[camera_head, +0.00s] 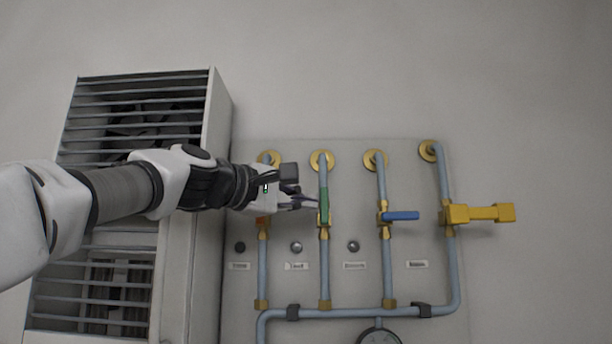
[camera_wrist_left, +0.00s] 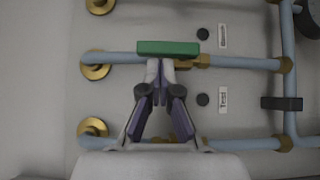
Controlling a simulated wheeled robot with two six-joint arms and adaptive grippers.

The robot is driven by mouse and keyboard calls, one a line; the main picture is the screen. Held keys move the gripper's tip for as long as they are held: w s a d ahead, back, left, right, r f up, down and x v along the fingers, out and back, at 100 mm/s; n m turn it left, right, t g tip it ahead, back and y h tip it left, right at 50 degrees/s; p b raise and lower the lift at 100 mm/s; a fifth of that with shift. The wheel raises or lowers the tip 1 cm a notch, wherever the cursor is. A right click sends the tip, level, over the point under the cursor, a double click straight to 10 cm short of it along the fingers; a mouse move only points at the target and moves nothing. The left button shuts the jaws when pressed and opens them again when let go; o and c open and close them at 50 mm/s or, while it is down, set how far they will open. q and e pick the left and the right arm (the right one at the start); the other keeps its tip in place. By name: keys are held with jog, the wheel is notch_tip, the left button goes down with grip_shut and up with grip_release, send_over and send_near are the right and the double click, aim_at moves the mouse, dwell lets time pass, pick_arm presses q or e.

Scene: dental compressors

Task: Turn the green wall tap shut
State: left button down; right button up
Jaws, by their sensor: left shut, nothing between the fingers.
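The green tap handle (camera_head: 324,204) is on the second pipe from the left on the wall panel. It lies along its vertical pipe, above a brass valve body (camera_head: 324,232). In the left wrist view the green handle (camera_wrist_left: 168,48) runs parallel to its pipe. My left gripper (camera_head: 312,203) reaches in from the left, its fingers shut and empty. Its fingertips (camera_wrist_left: 160,66) are right beside the handle's long side; whether they touch it I cannot tell. My right gripper is not in view.
A blue handle (camera_head: 401,216) and a yellow handle (camera_head: 480,213) stand crosswise on the pipes to the right. An orange handle (camera_head: 262,221) is mostly hidden behind my left gripper. A slatted cabinet (camera_head: 190,270) stands left of the panel (camera_head: 285,285).

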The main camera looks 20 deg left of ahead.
pick_arm(q)
jog(key=shift+s+d+r+b, duration=0.1)
jog(key=shift+d+b, duration=0.05)
jog(key=shift+b, duration=0.35)
dwell(0.4)
